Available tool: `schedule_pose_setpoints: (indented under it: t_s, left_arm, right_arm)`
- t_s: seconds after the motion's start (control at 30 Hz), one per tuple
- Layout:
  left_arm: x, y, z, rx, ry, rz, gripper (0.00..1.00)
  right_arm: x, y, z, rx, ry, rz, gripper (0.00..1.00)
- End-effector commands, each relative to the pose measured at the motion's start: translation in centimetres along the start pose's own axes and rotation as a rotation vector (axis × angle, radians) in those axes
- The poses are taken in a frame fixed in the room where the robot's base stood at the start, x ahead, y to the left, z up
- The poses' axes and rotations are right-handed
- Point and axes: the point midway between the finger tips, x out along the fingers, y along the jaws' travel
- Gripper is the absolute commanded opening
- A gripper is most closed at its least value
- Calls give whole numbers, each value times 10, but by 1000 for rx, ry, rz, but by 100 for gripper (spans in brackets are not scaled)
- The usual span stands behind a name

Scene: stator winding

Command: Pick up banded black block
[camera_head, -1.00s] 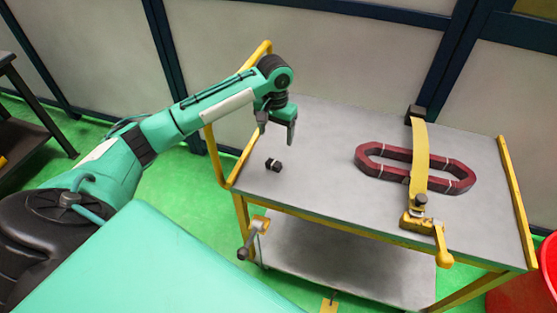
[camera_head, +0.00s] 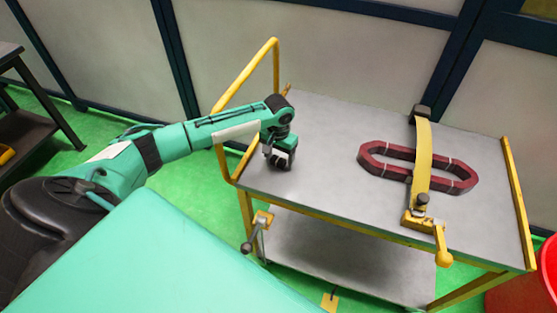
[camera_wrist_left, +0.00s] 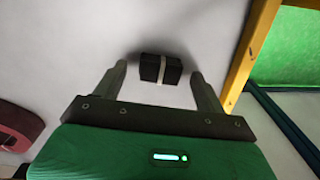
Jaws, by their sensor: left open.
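The banded black block (camera_wrist_left: 151,69) lies on the grey cart top in the left wrist view, a small dark block with a pale band around its middle. It also shows in the head view (camera_head: 281,163), largely covered by my gripper. My left gripper (camera_wrist_left: 160,75) is open, with one finger to each side of the block near its ends. The fingers do not visibly press on it. In the head view the left gripper (camera_head: 279,158) is low over the cart's left end. My right gripper is in neither view.
A dark red coil ring (camera_head: 455,168) lies on the cart top (camera_head: 330,150) to the right, under a yellow strap clamp (camera_head: 422,155). A yellow rail (camera_head: 247,72) stands at the cart's left end. The cart top between block and ring is clear.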

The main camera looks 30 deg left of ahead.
Motion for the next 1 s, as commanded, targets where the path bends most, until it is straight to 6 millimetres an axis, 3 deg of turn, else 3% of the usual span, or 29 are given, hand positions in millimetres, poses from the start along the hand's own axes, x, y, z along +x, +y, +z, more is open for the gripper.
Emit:
schedule_pose_setpoints:
  t_s: [0.33, 0.5, 0.6, 1.0]
  left_arm:
    - [10, 0, 0, 0, 1, 1, 73]
    - [10, 0, 0, 0, 1, 1, 39]
    - [10, 0, 0, 0, 1, 0, 24]
    - [2, 0, -1, 0, 2, 0, 24]
  right_arm:
    - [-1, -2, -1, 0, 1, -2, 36]
    - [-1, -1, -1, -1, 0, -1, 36]
    - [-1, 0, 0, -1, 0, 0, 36]
    - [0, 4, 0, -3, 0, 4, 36]
